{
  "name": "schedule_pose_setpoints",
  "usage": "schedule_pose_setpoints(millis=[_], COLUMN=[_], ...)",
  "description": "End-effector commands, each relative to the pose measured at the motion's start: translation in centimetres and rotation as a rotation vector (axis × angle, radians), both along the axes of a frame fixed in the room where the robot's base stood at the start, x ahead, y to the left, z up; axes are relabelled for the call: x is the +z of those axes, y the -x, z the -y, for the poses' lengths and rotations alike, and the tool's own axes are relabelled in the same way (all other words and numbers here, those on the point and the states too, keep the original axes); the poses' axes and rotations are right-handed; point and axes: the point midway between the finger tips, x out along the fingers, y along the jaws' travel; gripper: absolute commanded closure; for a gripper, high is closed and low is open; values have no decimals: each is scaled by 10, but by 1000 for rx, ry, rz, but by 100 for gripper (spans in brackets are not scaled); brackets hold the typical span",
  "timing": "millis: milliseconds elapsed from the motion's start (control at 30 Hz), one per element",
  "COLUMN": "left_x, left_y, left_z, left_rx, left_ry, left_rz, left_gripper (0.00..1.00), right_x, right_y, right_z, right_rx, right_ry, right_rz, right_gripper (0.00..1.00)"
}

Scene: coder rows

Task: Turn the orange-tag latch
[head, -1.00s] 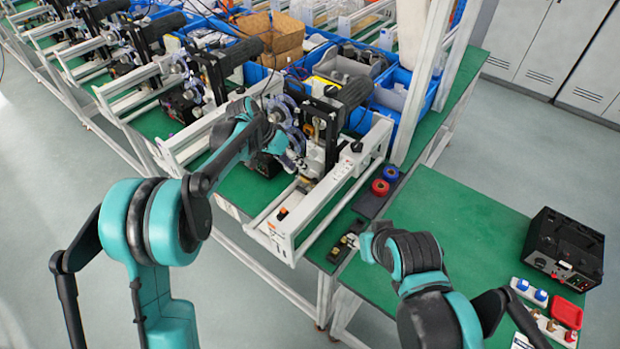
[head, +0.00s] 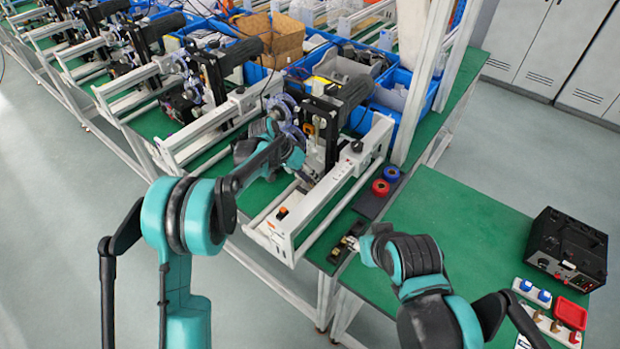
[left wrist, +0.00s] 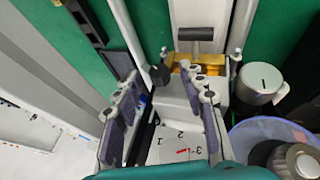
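In the left wrist view, a dark grey T-shaped handle (left wrist: 195,36) stands at an orange-gold piece (left wrist: 183,60) on the white machine; I take this as the orange-tag latch, though no separate tag is clear. My left gripper (left wrist: 160,78) is open, its two grey-padded fingers apart. The right finger appears close to the gold piece; contact cannot be told. In the head view, my left gripper (head: 300,160) is at the front of the machine, and the latch is not clearly visible. My right gripper (head: 357,244) is low at the green table's edge; its fingers are unclear.
A white plate with numbers and a red mark (left wrist: 181,151) lies below the fingers. A white cylinder (left wrist: 262,82) stands to the right. The white rail frame (head: 325,200) carries an orange switch (head: 282,213). Red and blue rolls (head: 380,188) and a black power unit (head: 566,246) are on the right.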

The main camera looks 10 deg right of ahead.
Motion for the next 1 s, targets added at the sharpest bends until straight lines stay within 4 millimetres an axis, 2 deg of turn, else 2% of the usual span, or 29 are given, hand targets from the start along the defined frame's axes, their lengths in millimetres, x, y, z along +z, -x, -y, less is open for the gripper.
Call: schedule_pose_setpoints(millis=[33, 133, 167, 367, 733, 1000], left_x=[0, 0, 0, 1, 0, 1], left_y=[0, 0, 0, 1, 8, 8], left_z=[0, 0, 0, 1, 8, 8], left_rx=[0, 0, 0, -1, -5, -1], left_ry=[0, 0, 0, -13, -288, -352], left_rz=[0, 0, 0, 12, 289, 355], left_gripper=[72, 99, 100, 100, 100, 100], right_x=[0, 0, 0, 0, -3, -5], right_y=[0, 0, 0, 0, 0, 0], right_z=[0, 0, 0, 0, 0, 0], right_rx=[0, 0, 0, 0, 0, 0], right_ry=[0, 0, 0, 0, 0, 0], right_rz=[0, 0, 0, 0, 0, 0], right_gripper=[59, 59, 59, 59, 59, 59])
